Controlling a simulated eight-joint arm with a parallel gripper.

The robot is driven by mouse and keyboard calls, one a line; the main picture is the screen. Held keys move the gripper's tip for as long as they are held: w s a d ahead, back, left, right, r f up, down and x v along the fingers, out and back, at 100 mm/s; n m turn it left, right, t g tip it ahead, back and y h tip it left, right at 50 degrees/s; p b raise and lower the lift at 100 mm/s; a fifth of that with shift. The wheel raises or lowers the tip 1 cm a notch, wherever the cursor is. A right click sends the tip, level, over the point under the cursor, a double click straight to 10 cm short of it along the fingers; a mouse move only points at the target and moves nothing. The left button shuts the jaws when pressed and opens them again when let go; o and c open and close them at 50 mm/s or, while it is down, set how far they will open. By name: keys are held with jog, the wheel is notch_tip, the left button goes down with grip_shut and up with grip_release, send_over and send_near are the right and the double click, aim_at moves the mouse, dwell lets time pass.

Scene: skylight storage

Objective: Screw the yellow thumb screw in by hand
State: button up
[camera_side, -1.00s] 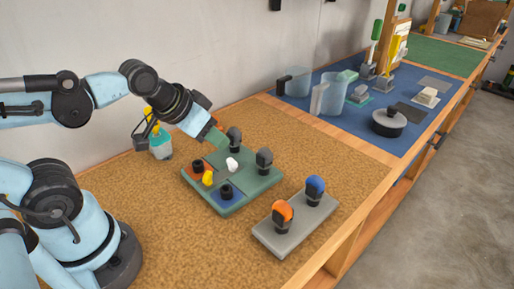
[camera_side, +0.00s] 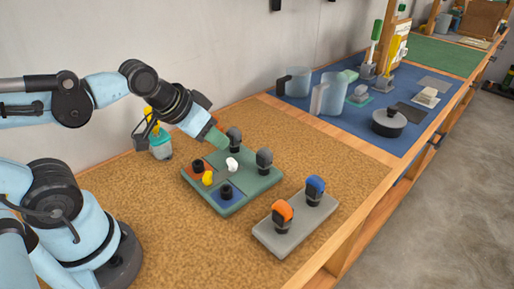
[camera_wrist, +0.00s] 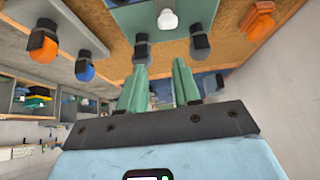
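The yellow thumb screw (camera_side: 207,178) is on the green board (camera_side: 243,201), near a black knob on a red patch. I cannot make it out in the wrist view. A white knob (camera_side: 232,163) is near the board's middle; it also shows in the wrist view (camera_wrist: 167,19). My gripper (camera_side: 218,140) is above the board's back edge, apart from the yellow screw, beside a dark knob (camera_side: 235,138). In the wrist view my gripper's two green fingers (camera_wrist: 160,88) stand apart with nothing seen between them.
A grey plate (camera_side: 262,234) with an orange knob (camera_side: 282,209) and a blue knob (camera_side: 316,186) lies in front. Another dark knob (camera_side: 264,160) stands on the board. Clear jugs (camera_side: 333,95) and a black lidded pot (camera_side: 389,121) stand on the blue mat.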

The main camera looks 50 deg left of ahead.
aim_at(207, 174)
jog(key=shift+o, duration=0.7)
jog(key=n+g, duration=0.2)
jog(key=s+a+f+n+g, duration=0.1)
jog(key=n+g, duration=0.1)
jog(key=a+n+g, duration=0.1)
jog(key=n+g, duration=0.1)
jog(key=g, duration=0.1)
jog(key=shift+s+f, duration=0.25)
jog(key=shift+f, duration=3.9)
jog(key=shift+f, duration=0.15)
